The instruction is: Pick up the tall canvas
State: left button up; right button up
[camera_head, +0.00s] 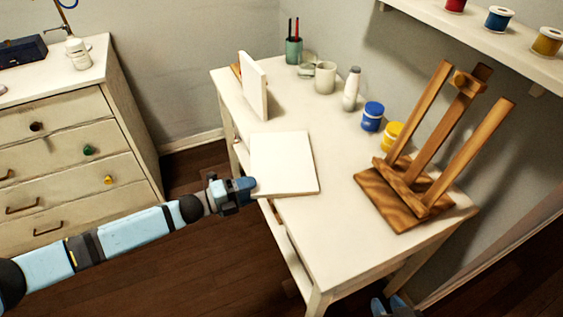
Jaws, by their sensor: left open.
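A white canvas (284,163) lies flat on the white table (335,225), near its left edge. A second white canvas (252,86) stands upright further back on the table. Which of the two is the tall one I cannot tell for sure. My left gripper (247,189) is open at the lower left edge of the flat canvas, right beside it; whether it touches the canvas is not clear. Part of my right arm's end (393,307) shows at the bottom edge, below the table; its fingers are not clear.
A wooden easel (420,170) stands at the table's right. Yellow (391,137) and blue (372,116) paint jars, a white bottle (351,88), a mug (325,77) and a brush cup (293,50) line the back. The table's front middle is clear. A dresser (70,140) stands left.

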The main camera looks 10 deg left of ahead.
pick_arm(q)
jog(key=shift+x, duration=1.2)
grip_shut()
jog(key=shift+r, duration=0.15)
